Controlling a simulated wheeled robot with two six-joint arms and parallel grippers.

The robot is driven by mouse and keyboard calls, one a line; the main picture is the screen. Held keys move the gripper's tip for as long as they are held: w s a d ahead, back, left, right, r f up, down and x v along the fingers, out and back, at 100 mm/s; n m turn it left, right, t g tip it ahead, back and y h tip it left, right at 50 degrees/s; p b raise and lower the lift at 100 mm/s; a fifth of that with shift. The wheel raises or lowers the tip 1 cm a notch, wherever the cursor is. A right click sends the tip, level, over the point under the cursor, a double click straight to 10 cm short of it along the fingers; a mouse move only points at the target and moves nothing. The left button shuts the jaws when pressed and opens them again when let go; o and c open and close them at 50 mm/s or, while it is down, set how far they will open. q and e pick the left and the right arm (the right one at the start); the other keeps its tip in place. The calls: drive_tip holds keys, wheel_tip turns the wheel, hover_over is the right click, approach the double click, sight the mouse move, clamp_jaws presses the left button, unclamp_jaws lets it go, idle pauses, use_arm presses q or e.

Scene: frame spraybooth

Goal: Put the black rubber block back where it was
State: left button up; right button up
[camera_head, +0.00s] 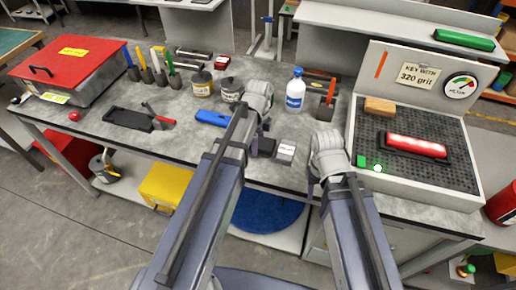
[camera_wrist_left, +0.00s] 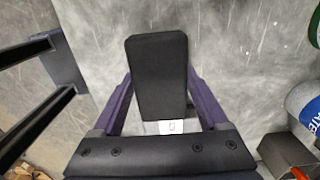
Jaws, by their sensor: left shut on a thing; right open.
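The black rubber block (camera_wrist_left: 157,60) stands out in the left wrist view, between the two purple fingers of my left gripper (camera_wrist_left: 160,88). That gripper is shut on it. In the head view the block shows as a dark shape (camera_head: 266,146) near the bench's front edge, partly hidden by my left arm. I cannot tell whether it touches the bench top. My right gripper (camera_head: 312,184) is open at the bench's front edge, mostly hidden behind its own wrist. I see nothing held in it.
A small grey-white box (camera_head: 285,152) sits right of the block. A perforated station (camera_head: 455,178) is at right.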

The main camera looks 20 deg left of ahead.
use_arm(q)
drive_tip(key=shift+f, duration=0.65)
use_arm(e)
drive_tip(key=shift+f, duration=0.65)
use_arm(q)
drive_tip(key=shift+f+b, duration=0.25)
drive_tip(key=shift+b, duration=0.15)
use_arm(e)
drive_tip(key=shift+f, duration=0.2)
use_arm(q)
drive_tip(key=o, duration=1.1)
drive_tip(key=shift+r, duration=0.1)
use_arm(e)
drive_tip(key=shift+r, duration=0.1)
use_arm(q)
drive_tip(key=shift+r, duration=0.15)
use_arm(e)
drive_tip(key=shift+r, duration=0.15)
